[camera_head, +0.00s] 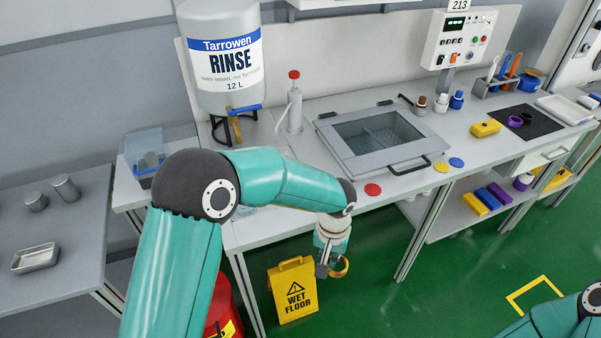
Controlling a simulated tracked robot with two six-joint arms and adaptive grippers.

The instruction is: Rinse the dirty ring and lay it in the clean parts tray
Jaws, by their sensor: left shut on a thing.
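My left gripper (332,268) is shut on a brass-coloured ring (343,266). It points down and holds the ring in front of the bench edge, above the green floor. Whether the ring is dirty is too small to tell. A grey rinse tank (216,88) with a blue-handled tap stands on a black stand at the back left of the bench. A shallow white tray (566,109) lies at the far right of the bench; I cannot tell if it is the clean parts tray. My right gripper is out of view; only part of that arm shows at lower right.
A dark mat (540,126) at right carries purple and black rings. A metal tray (36,257) lies on the left table. A yellow wet-floor sign (294,292) stands below.

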